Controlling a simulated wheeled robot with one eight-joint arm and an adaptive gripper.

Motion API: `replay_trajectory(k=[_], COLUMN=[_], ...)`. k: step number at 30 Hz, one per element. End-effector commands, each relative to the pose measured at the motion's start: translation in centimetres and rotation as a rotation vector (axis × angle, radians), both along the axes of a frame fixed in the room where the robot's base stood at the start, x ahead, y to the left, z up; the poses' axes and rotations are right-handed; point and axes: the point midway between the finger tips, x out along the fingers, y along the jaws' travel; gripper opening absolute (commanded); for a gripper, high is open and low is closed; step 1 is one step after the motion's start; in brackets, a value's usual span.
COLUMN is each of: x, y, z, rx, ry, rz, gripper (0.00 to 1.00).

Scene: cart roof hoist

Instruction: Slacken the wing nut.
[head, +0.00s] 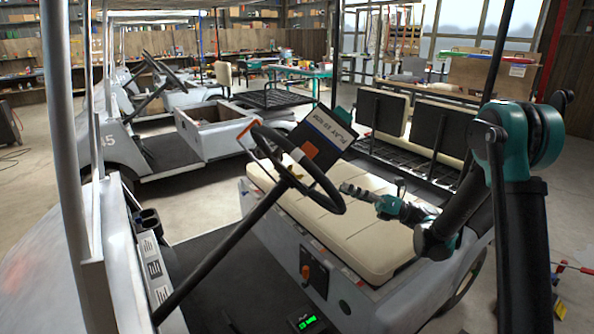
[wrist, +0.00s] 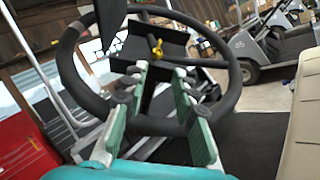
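The wing nut (wrist: 156,46) is small and yellow. In the wrist view it sits on a dark plate or bracket beyond the steering wheel (wrist: 233,84), just above the gap between my fingertips. In the head view my gripper (head: 346,189) hovers above the cream seat (head: 352,235), right of the steering wheel (head: 335,190). The distance from fingertips to nut is hard to judge.
The wheel rim and its slanted column (head: 230,243) lie close to my gripper. A dark labelled board (head: 324,131) stands behind the wheel. Roof posts (head: 68,140) rise at the left. Other carts (head: 90,140) stand behind, with open floor between.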

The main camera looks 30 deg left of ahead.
Motion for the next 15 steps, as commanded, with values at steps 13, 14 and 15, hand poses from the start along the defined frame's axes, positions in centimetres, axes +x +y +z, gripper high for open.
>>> replay_trajectory(k=[13,14,15], x=[-1.7,-1.9,-2.1], y=[6.6,7.2,7.9], z=[2.1,2.3,2.5], rx=[0.001,0.001,0.001], ry=[0.006,0.006,0.005], rz=[0.006,0.006,0.006], gripper=[0.28,0.28,0.28])
